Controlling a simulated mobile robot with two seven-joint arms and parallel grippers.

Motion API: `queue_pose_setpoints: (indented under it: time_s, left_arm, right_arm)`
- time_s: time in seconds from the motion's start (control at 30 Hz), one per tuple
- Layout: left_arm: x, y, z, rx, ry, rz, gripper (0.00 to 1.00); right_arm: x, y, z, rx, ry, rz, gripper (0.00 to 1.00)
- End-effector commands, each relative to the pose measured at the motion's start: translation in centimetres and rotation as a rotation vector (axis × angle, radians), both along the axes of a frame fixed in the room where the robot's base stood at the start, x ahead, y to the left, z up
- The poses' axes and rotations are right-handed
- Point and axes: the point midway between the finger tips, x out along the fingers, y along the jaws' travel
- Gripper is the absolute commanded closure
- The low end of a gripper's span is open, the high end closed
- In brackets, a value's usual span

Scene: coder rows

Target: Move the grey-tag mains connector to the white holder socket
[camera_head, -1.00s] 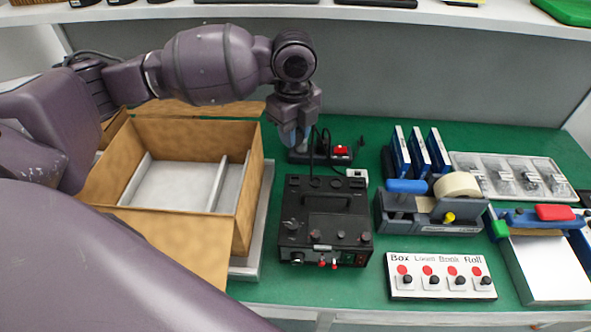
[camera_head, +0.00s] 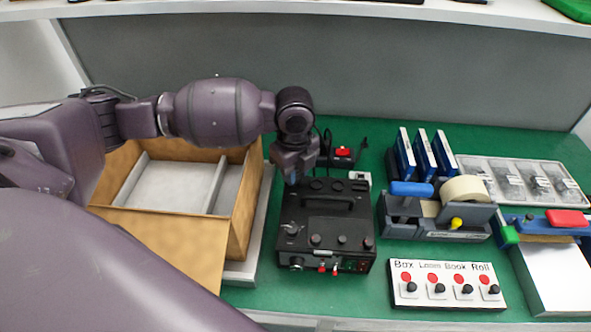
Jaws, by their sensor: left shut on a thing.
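My left gripper (camera_head: 291,177) is shut at the back left corner of the black bench unit (camera_head: 326,224), pointing down. What it holds is mostly hidden by the gripper and wrist; no grey tag can be made out. A black power strip with a red switch (camera_head: 343,153) lies behind the unit, partly covered by my wrist, with black cables beside it. A small white block (camera_head: 360,176), which looks like the holder socket, sits at the unit's back right corner. My right gripper is not in view.
An open cardboard box (camera_head: 243,215) stands left of the unit on a pale tray. To the right are a tape dispenser (camera_head: 437,215), blue binders (camera_head: 422,152), a clear tray (camera_head: 525,180) and a labelled button panel (camera_head: 447,284). Green bench shows behind the strip.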

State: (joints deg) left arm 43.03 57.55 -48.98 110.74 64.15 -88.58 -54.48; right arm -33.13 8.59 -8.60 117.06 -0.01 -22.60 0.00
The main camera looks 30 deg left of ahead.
Motion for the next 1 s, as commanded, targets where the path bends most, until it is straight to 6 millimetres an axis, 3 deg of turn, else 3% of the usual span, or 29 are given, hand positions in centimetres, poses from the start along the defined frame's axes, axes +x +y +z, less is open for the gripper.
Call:
queue_pose_setpoints:
  time_s: [0.37,0.4,0.53,0.87,1.0]
  left_arm:
    - [0.0,0.0,-0.3,0.001,-0.001,0.000,1.00]
    - [0.0,0.0,-0.3,0.000,-0.002,0.000,0.68]
    - [0.0,0.0,-0.3,0.000,-0.002,0.000,0.48]
    - [0.1,0.0,-0.1,0.000,-0.002,0.000,0.47]
    - [0.1,0.0,1.4,0.000,-0.007,0.000,0.47]
  right_arm:
    - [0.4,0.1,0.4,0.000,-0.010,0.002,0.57]
    - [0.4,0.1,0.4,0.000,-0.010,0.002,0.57]
    - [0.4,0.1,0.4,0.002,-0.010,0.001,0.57]
    - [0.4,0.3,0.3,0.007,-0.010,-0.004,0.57]
    - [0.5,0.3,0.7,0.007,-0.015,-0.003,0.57]
